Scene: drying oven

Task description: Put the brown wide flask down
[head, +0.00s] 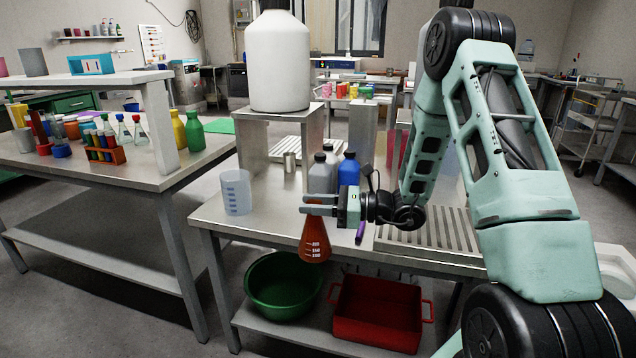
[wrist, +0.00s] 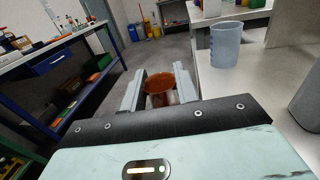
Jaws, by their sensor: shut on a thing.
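The brown wide flask (head: 315,242) is a conical flask with white marks, filled with orange-brown. It hangs upright in front of the steel table's front edge, above the lower shelf. My gripper (head: 318,205) is shut on its neck from the right. In the wrist view the flask (wrist: 158,88) shows between the two fingers of my gripper (wrist: 158,90), with its round orange top visible. Its base is clear of any surface in the head view.
The steel table (head: 215,222) carries a translucent beaker (head: 236,192), a grey bottle (head: 322,176) and a blue bottle (head: 349,170) close behind my gripper. A green basin (head: 284,284) and red tray (head: 376,312) occupy the lower shelf.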

